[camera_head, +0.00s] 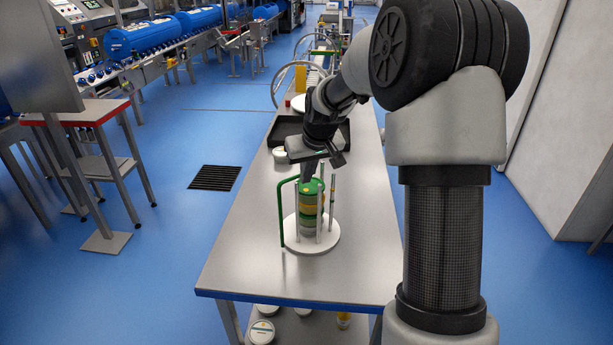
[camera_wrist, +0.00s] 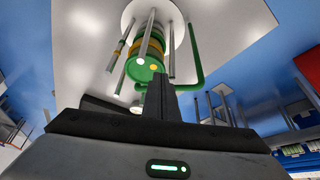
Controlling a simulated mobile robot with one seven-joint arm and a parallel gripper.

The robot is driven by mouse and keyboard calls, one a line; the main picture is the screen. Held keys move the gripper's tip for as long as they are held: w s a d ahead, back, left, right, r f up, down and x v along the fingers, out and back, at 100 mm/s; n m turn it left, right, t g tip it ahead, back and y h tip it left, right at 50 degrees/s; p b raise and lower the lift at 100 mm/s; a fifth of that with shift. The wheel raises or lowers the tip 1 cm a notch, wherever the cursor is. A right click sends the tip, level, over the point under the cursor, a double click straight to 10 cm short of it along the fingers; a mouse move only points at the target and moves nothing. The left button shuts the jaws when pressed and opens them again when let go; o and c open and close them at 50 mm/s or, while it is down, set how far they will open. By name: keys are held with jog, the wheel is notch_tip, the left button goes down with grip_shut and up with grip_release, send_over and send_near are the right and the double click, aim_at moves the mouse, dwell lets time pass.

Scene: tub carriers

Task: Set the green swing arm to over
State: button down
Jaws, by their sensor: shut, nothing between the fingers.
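The tub carrier has a round white base (camera_head: 328,244) with upright grey rods around a stack of green and yellow tubs (camera_head: 311,206). The green swing arm (camera_head: 281,218) stands at the left of the stack, and its top bends right toward my fingers. In the wrist view the green swing arm (camera_wrist: 196,62) is right of the tub stack (camera_wrist: 139,65), and its bent end runs behind my fingers. My gripper (camera_head: 309,175) is shut and empty, pointing down just above the stack beside the arm's end. It also shows in the wrist view (camera_wrist: 160,82). Whether finger and arm touch is unclear.
The carrier stands on a long grey table (camera_head: 250,245). A black tray (camera_head: 286,127) and a white tub (camera_head: 279,153) lie behind it. The table's front and left are clear. More tubs (camera_head: 262,331) sit on the shelf below.

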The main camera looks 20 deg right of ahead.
jog(key=shift+w, duration=0.45)
jog(key=shift+w+r, duration=0.1)
jog(key=shift+w, duration=0.05)
dwell(0.3)
